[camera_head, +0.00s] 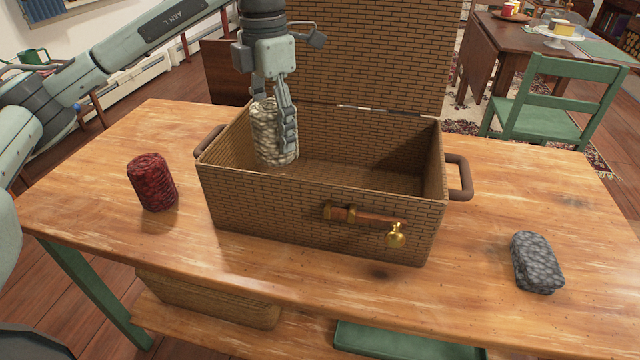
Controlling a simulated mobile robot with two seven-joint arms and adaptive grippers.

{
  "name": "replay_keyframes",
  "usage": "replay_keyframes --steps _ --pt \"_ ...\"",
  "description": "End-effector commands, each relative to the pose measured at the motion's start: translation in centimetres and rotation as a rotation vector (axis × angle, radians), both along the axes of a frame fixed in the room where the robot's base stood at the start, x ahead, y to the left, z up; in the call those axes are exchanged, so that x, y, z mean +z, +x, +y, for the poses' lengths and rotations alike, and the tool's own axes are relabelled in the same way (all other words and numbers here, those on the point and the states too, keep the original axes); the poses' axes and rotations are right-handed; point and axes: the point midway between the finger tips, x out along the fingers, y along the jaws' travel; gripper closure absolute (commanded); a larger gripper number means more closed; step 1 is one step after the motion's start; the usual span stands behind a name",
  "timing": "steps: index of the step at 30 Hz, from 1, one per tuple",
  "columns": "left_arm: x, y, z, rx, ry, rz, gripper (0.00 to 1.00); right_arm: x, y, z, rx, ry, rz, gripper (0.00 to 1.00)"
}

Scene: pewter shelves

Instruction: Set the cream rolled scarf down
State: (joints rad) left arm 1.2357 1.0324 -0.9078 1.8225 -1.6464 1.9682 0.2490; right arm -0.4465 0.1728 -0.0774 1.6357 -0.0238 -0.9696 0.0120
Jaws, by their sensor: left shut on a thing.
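The cream rolled scarf (266,133) is upright inside the left part of an open brick-patterned wicker hamper (300,215). My left gripper (287,130) comes down from above and is shut on the scarf. The scarf's lower end is near the hamper floor; I cannot tell whether it touches. The hamper's lid (370,50) stands open at the back. My right gripper is not in view.
A red rolled scarf (152,182) stands on the wooden table (480,230) left of the hamper. A grey rolled item (537,262) lies at the right. The hamper's middle and right interior is empty. A green chair (550,100) stands behind.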

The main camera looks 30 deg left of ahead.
Motion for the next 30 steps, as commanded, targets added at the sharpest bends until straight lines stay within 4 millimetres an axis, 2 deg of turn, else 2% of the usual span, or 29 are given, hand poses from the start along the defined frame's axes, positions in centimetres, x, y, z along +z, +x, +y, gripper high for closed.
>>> replay_keyframes --steps 9,16,21,30 --pt "-5.4 -0.1 0.0 0.001 0.001 0.002 0.72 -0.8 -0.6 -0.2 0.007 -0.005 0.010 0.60" --pt "-7.3 -0.1 0.1 0.001 0.002 0.002 0.72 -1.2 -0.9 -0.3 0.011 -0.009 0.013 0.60" --pt "-9.6 -0.1 0.1 0.001 0.001 0.003 0.72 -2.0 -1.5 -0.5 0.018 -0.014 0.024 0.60" --pt "-10.0 0.0 0.0 0.001 0.001 0.000 0.72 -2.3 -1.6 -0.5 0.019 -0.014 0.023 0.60"
